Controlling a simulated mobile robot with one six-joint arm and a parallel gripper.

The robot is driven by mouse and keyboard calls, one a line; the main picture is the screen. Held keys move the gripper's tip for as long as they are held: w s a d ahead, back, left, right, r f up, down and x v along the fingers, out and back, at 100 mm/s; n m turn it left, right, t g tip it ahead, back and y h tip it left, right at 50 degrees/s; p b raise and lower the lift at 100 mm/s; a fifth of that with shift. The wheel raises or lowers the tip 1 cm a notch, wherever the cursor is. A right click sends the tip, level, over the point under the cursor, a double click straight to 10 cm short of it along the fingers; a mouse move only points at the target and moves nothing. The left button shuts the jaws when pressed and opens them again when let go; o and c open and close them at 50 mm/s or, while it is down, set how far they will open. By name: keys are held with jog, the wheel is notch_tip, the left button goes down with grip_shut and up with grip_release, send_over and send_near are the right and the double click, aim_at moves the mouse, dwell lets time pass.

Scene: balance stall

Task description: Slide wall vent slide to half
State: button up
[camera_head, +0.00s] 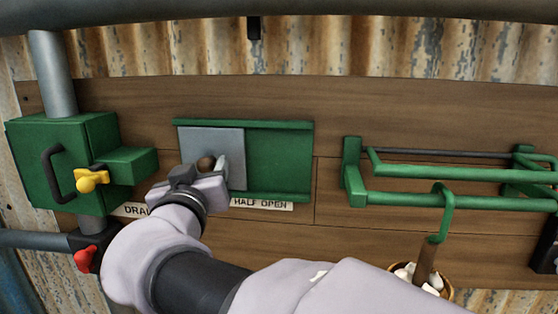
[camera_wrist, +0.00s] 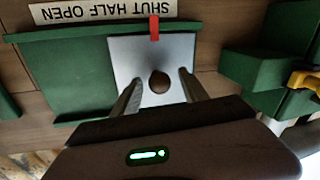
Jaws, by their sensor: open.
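The wall vent has a green frame (camera_head: 280,125) with a grey slide plate (camera_head: 213,140) at its left end in the head view; the green panel right of it is bare. A round brown knob (camera_head: 206,163) sits on the plate, which also shows in the wrist view (camera_wrist: 135,50). A red pointer (camera_wrist: 154,27) on the plate stands at SHUT on the white label (camera_wrist: 100,11), which is upside down there. My gripper (camera_wrist: 161,80) is open, with one finger on each side of the knob (camera_wrist: 159,83) and visible gaps to it.
A green box (camera_head: 60,165) with a black handle and yellow knob (camera_head: 86,183) stands left of the vent. A red knob (camera_head: 86,260) is below it. A green rail rack (camera_head: 440,201) with a hanging hook is at the right.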

jog(key=shift+s, duration=0.1)
grip_shut()
dwell(1.3)
